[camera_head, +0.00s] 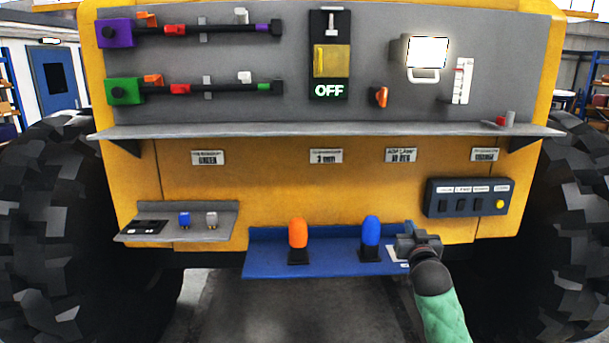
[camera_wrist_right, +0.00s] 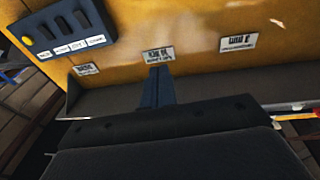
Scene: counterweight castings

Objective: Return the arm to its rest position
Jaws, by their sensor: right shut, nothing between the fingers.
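My right arm, with a green sleeve (camera_head: 443,314), comes in from the bottom right in the head view. Its dark gripper (camera_head: 404,245) is shut and empty, at the right end of the blue shelf (camera_head: 315,270). In the right wrist view the dark gripper body fills the lower middle, with the narrow closed fingers (camera_wrist_right: 157,88) pointing at the yellow panel (camera_wrist_right: 200,57). My left gripper is not in view.
On the blue shelf stand an orange capsule (camera_head: 298,232) and a blue capsule (camera_head: 370,231), the blue one close left of my gripper. A switch box (camera_head: 468,198) is above right. A grey ledge (camera_head: 300,131) juts out higher up. Large tyres (camera_head: 45,230) flank the panel.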

